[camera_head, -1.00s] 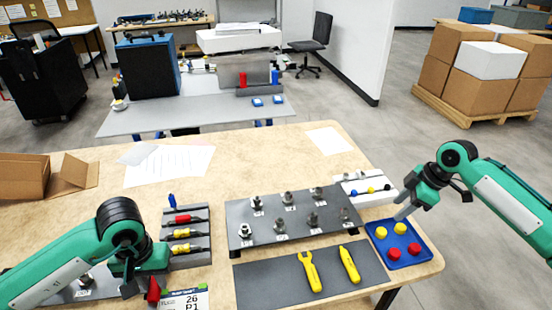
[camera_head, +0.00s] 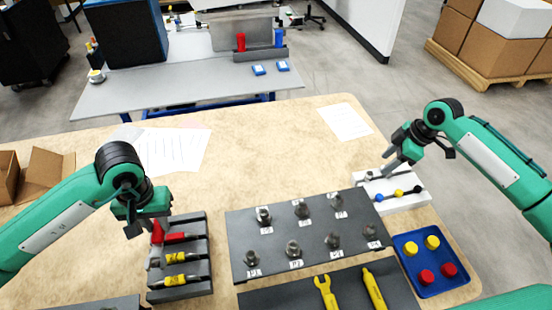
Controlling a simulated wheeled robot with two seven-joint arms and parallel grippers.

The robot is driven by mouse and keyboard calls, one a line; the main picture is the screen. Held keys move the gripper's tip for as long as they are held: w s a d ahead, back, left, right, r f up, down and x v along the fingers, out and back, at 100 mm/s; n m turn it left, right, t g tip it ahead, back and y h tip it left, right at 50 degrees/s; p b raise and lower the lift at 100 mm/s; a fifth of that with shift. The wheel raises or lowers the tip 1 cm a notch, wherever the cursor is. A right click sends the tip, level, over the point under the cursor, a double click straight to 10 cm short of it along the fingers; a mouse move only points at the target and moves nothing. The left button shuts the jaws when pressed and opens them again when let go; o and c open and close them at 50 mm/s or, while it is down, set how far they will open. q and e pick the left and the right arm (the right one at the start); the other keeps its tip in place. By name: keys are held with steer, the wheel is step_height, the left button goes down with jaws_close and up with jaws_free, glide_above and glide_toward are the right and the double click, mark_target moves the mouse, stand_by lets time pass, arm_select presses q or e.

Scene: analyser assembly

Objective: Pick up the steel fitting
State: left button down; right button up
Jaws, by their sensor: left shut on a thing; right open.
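Several steel fittings, one of them at the upper left (camera_head: 263,215) and another at the lower left (camera_head: 252,257), stand in two rows on a dark tray (camera_head: 240,225) with white labels. I cannot tell which one is meant. My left gripper (camera_head: 143,232) is shut on a small red piece (camera_head: 157,231), beside the dark tool rack and left of the fittings. My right gripper (camera_head: 386,181) is open, pointing down at the back of a white block (camera_head: 414,203), right of the fittings. Its fingertips are small and partly unclear.
The dark rack (camera_head: 182,295) holds red and yellow-handled tools. A blue tray (camera_head: 438,286) with yellow and red caps lies right. A dark mat (camera_head: 280,299) with two yellow tools is in front. Bare tabletop (camera_head: 270,150) lies behind the fittings.

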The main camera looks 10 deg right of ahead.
mark_target(371, 174)
steer(key=p+x, duration=0.1)
steer(key=x, duration=0.7)
steer(key=shift+w+d+f, duration=0.15)
jaws_close()
